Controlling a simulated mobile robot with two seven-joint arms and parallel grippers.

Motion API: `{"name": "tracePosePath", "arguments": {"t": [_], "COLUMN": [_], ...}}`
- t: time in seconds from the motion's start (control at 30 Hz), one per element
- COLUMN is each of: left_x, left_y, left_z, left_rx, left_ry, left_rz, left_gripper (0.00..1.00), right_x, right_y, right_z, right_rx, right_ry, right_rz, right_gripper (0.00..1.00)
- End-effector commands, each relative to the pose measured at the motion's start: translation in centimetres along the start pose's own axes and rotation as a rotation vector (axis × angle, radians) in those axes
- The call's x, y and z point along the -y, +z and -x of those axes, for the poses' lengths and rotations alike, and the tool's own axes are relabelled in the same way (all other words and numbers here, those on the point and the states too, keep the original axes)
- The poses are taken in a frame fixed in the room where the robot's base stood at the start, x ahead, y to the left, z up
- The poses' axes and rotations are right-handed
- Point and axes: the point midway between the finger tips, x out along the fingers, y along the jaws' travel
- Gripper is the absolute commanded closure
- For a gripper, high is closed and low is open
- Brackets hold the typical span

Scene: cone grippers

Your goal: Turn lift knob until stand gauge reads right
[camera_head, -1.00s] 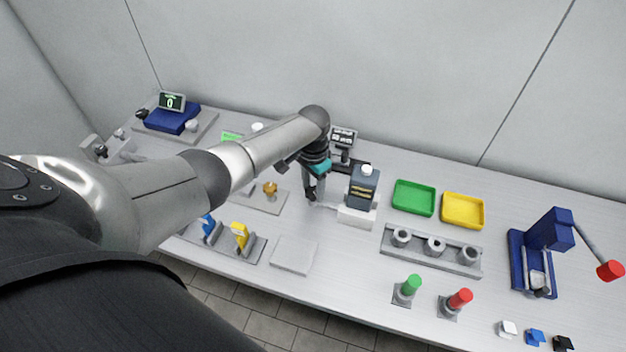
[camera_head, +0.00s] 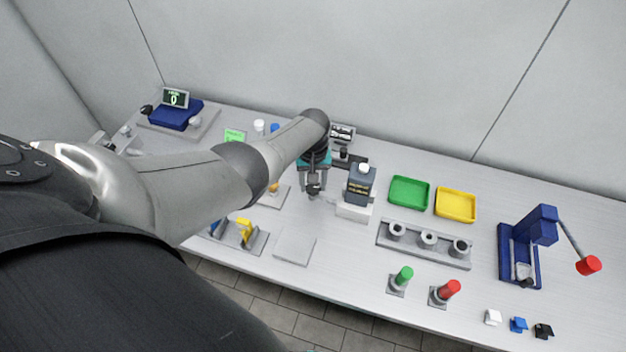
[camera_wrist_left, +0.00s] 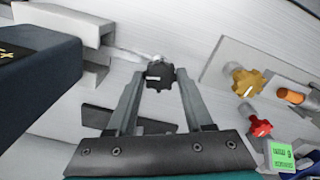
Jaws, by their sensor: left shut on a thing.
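The black lift knob (camera_wrist_left: 159,74) with a white mark sits between the fingertips of my left gripper (camera_wrist_left: 158,82) in the left wrist view. My left gripper (camera_head: 314,187) is shut on it, pointing down beside the stand in the head view. The pale grey stand (camera_head: 355,211) carries a dark bottle (camera_head: 360,187) with a white cap and gold lettering. The stand also shows at the upper left of the wrist view (camera_wrist_left: 90,28). A small dark display (camera_head: 342,131), perhaps the gauge, stands behind; its reading is too small to tell. My right gripper is out of view.
A brass knob (camera_wrist_left: 246,81), a red knob (camera_wrist_left: 258,126) and a green display (camera_wrist_left: 282,154) lie right of my gripper in the wrist view. Green (camera_head: 409,191) and yellow (camera_head: 456,205) trays stand right of the bottle. A flat grey plate (camera_head: 295,250) lies in front.

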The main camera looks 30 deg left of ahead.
Motion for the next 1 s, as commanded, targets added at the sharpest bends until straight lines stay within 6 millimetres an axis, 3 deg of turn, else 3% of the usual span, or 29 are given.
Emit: {"name": "tracePosePath", "arguments": {"t": [0.5,1.0], "left_x": [-0.08,-0.02], "left_y": [-0.07,-0.15], "left_z": [0.10,0.10], "left_rx": [-0.002,-0.003], "left_ry": [0.002,0.001], "left_rz": [0.455,0.659], "left_gripper": [1.00,1.00], "right_x": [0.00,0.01], "right_y": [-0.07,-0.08], "right_z": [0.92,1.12], "right_rx": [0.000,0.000], "right_ry": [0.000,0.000], "right_rz": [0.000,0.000], "right_gripper": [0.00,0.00]}}
